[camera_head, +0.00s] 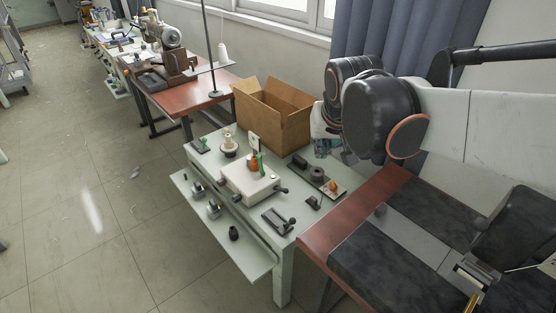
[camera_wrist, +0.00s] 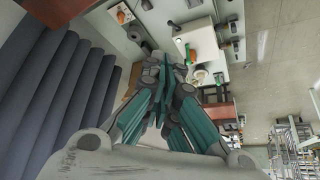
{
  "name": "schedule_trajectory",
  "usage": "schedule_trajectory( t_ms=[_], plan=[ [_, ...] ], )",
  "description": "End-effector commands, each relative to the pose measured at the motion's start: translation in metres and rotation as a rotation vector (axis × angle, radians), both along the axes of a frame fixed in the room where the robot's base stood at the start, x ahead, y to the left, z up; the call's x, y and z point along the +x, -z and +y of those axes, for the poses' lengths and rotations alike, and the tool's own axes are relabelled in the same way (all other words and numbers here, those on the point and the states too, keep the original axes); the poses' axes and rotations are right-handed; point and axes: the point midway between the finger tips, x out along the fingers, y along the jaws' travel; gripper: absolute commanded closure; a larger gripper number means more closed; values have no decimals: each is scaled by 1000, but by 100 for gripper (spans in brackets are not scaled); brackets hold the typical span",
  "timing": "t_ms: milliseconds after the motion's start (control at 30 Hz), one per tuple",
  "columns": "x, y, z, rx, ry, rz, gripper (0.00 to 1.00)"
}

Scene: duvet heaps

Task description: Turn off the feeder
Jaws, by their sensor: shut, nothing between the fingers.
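A cream box (camera_head: 250,185), which may be the feeder, sits on the pale green table (camera_head: 225,150). It has an orange part and a green part on top and a dark knob or lever at its right side. It also shows in the wrist view (camera_wrist: 203,42), beyond my fingers. I cannot tell whether it is on or off. My gripper (camera_head: 335,153) hangs above the table's back right, beside the cardboard box and apart from the cream box. In the wrist view my gripper (camera_wrist: 176,62) has its teal fingers together and empty.
An open cardboard box (camera_head: 270,115) stands at the table's back. A dark plate with an orange knob (camera_head: 320,181) lies at the right, and several small fixtures surround the cream box. A red-brown table (camera_head: 375,205) adjoins on the right. Open floor (camera_head: 90,220) lies left.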

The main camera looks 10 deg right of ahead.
Motion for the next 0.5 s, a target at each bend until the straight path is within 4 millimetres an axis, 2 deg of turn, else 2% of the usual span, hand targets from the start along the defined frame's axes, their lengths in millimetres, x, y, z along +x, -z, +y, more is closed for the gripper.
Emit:
schedule_trajectory(
  t_ms=[33, 267, 500],
  plan=[
    [14, 1, 0, 3, 11, 6, 100],
    [70, 14, 0, 12, 67, 33, 100],
    [126, 39, 0, 20, 125, 60, 100]
  ],
)
